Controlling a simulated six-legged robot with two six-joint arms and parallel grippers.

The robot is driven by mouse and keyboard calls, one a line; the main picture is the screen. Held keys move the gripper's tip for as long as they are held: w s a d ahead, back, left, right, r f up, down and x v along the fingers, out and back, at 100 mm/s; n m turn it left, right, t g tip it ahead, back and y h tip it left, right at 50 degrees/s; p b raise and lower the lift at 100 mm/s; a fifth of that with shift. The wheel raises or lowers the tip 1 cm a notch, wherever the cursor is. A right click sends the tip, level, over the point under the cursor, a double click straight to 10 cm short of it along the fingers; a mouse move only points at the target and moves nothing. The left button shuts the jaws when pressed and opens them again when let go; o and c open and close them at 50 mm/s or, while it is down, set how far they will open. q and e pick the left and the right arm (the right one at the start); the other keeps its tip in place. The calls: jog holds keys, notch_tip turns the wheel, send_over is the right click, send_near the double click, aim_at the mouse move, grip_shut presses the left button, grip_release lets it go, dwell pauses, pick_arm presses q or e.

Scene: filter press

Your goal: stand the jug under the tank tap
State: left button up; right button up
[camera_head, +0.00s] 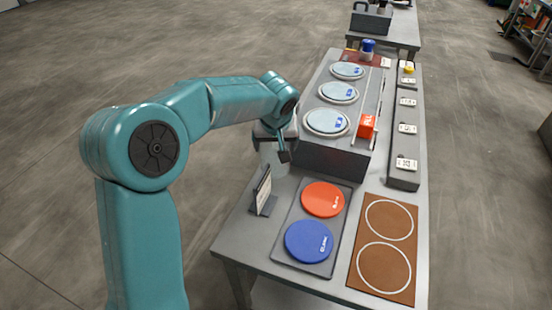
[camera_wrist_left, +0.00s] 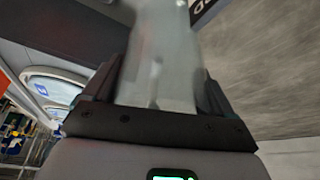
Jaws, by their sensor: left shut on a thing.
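My left gripper (camera_head: 283,155) is over the near left end of the long grey bench unit, pointing down and partly hidden by its own wrist. In the left wrist view its dark fingers are shut on a pale, translucent thing (camera_wrist_left: 160,60). That thing runs out of the top of the picture, and I cannot tell from this part whether it is the jug. I make out no tank tap and no other jug. My right gripper is not in view.
The table (camera_head: 240,235) carries a red disc (camera_head: 323,199) and a blue disc (camera_head: 309,241) on a tray, a brown mat (camera_head: 371,268) with two empty rings, a small sign (camera_head: 263,192), and a unit (camera_head: 330,158) with three round plates. A red block (camera_head: 367,125) sits beside them.

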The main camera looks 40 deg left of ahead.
pick_arm(q)
jog(key=shift+f+b, duration=0.3)
jog(key=shift+f, duration=2)
jog(key=shift+f, duration=0.1)
jog(key=shift+f+b, duration=0.15)
jog(key=shift+b, duration=0.15)
jog(key=o, duration=0.9)
